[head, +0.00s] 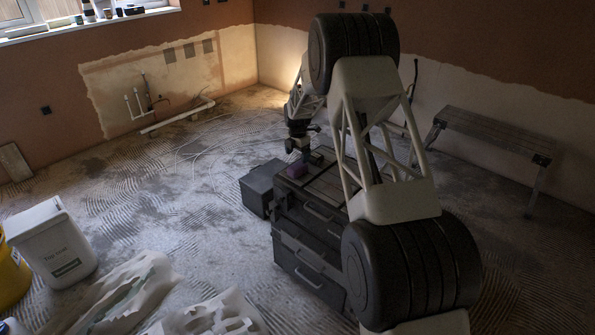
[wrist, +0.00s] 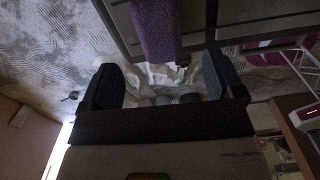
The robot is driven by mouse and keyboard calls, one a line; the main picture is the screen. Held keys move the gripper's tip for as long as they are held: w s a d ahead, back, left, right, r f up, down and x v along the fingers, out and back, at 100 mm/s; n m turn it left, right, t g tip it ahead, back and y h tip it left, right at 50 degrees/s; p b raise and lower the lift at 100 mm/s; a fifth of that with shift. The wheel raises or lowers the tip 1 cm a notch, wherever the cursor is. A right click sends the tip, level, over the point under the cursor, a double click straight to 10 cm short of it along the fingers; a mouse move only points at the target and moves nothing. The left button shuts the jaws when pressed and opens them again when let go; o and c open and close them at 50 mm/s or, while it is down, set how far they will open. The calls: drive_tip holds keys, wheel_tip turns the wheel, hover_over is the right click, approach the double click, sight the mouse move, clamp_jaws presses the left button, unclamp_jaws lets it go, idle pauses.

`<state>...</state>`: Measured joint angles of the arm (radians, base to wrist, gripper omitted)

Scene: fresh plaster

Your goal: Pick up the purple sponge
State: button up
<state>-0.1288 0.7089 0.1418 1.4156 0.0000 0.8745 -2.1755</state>
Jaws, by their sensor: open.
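The purple sponge (head: 297,171) lies on top of the dark tool chest (head: 310,262), near its far left corner. In the wrist view the sponge (wrist: 156,28) shows at the top, just beyond the gap between my fingertips, and its upper end is cut off by the frame. My gripper (head: 298,150) is just above the sponge in the head view. In the wrist view my gripper (wrist: 163,68) has its two dark fingers wide apart with nothing between them. The sponge looks apart from both fingers.
A dark box (head: 258,188) stands left of the chest. A white bucket (head: 53,243) and crumpled white sheets (head: 125,290) lie front left. A narrow bench (head: 490,133) stands at the right wall. The middle floor is mostly clear.

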sight(297, 165)
drive_tip(key=shift+f, duration=1.1)
drive_tip(key=shift+f, duration=0.1)
drive_tip(key=shift+f, duration=2.5)
drive_tip(key=shift+c, duration=0.3)
drive_tip(key=c, duration=0.9)
drive_tip(key=shift+c, duration=0.2)
drive_tip(key=shift+r, duration=0.2)
